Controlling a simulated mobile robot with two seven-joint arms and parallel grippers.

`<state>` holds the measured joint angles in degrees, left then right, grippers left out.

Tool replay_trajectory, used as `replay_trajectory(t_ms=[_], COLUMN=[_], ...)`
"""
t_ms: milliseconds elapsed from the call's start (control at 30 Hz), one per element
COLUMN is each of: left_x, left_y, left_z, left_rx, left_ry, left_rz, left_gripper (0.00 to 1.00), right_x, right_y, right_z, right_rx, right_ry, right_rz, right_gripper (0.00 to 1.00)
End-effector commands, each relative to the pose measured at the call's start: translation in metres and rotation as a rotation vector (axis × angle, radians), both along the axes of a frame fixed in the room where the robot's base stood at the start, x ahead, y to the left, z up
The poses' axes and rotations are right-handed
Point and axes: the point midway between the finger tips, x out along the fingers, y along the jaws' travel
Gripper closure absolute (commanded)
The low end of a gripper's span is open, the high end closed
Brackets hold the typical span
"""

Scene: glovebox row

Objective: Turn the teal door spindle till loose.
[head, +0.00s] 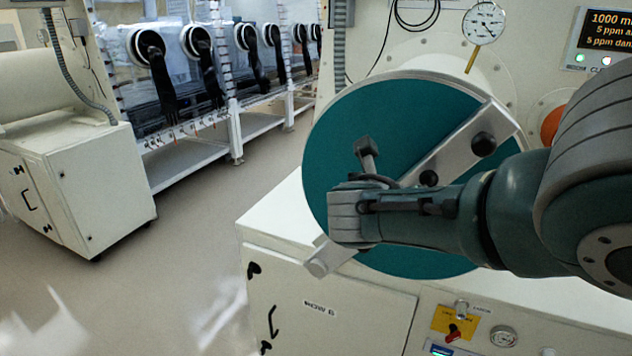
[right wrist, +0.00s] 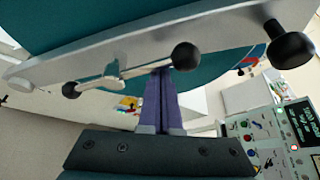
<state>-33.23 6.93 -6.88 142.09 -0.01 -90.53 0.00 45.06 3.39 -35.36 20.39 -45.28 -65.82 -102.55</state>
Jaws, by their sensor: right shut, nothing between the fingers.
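The round teal door (head: 400,120) is crossed by a slanted grey metal bar (head: 455,150). The spindle sits at the bar's middle; in the right wrist view its thin metal crossbar (right wrist: 140,69) has a black ball on each end, tilted up to the right. My right gripper (head: 362,190) is in front of the door and hides much of the spindle in the head view. In the right wrist view its purple fingers (right wrist: 163,90) are shut and empty, just below the right-hand ball. I cannot tell whether they touch it. My left gripper is not in view.
A larger black knob (head: 483,143) stands on the bar's upper right end. A dial gauge (head: 483,22) is above the door, a display (head: 606,30) at upper right. A white cabinet (head: 330,300) is below. The floor (head: 190,215) at left is open.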

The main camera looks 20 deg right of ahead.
Motion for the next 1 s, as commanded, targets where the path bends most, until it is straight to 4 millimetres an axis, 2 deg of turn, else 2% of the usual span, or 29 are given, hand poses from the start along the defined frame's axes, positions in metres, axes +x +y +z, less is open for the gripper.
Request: replay_trajectory(t_ms=[467, 567, 733, 800, 1000], left_x=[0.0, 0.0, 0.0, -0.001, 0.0], left_y=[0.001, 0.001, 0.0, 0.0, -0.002], left_z=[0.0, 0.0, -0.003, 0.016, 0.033], left_rx=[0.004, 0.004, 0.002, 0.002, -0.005], left_ry=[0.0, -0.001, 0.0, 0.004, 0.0], left_rz=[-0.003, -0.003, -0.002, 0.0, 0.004], left_gripper=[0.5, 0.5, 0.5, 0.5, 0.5], right_x=[0.0, -0.003, -0.017, -0.019, -0.032], right_y=[-0.001, -0.008, -0.037, -0.012, 0.031], right_z=[0.0, -0.004, -0.022, -0.009, -0.001], right_rx=[-0.002, -0.002, -0.005, 0.004, 0.003], right_ry=[-0.002, 0.0, 0.005, 0.001, 0.001], right_rz=[0.002, -0.001, -0.002, 0.007, 0.004], right_gripper=[1.0, 1.0, 1.0, 1.0, 1.0])
